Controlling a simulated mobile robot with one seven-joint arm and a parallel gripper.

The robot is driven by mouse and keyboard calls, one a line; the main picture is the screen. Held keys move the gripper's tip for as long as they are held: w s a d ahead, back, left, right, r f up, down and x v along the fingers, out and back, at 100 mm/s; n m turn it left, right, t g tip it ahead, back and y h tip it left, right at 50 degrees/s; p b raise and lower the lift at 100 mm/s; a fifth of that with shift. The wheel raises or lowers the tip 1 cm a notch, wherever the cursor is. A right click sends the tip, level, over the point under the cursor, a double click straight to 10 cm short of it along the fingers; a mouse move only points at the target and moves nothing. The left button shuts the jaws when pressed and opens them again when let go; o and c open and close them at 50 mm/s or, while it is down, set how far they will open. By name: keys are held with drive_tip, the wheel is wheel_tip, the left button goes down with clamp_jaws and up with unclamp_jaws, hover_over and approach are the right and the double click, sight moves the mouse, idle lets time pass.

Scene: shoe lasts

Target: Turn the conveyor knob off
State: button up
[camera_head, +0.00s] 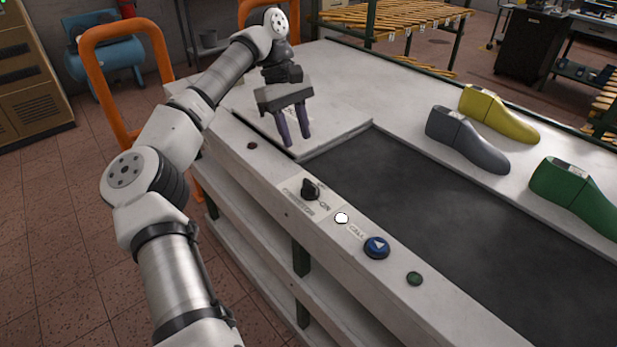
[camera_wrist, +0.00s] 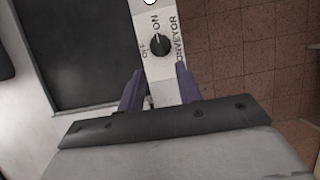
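The black conveyor knob (camera_head: 311,189) sits on a white label plate on the front rail of the conveyor table. In the wrist view the knob (camera_wrist: 160,43) shows beyond the fingertips, with "ON" and "OFF" lettering and "CONVEYOR" beside it. I cannot tell for sure which mark its pointer faces. My gripper (camera_head: 297,141) hangs above the white table top, behind and slightly left of the knob in the head view. Its two purple fingers are apart with nothing between them, and they do not touch the knob. The fingers also show in the wrist view (camera_wrist: 160,74).
A white button (camera_head: 341,218), a blue button (camera_head: 376,247) and a green button (camera_head: 414,279) lie along the rail right of the knob. Grey (camera_head: 467,140), yellow (camera_head: 499,115) and green (camera_head: 577,195) shoe lasts stand beyond the dark belt (camera_head: 430,200).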

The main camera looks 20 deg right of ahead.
sight(310, 183)
drive_tip(key=p+x, duration=0.2)
drive_tip(key=x, duration=0.9)
drive_tip(key=shift+s+d+f, duration=0.1)
drive_tip(key=shift+d+f, duration=0.05)
clamp_jaws()
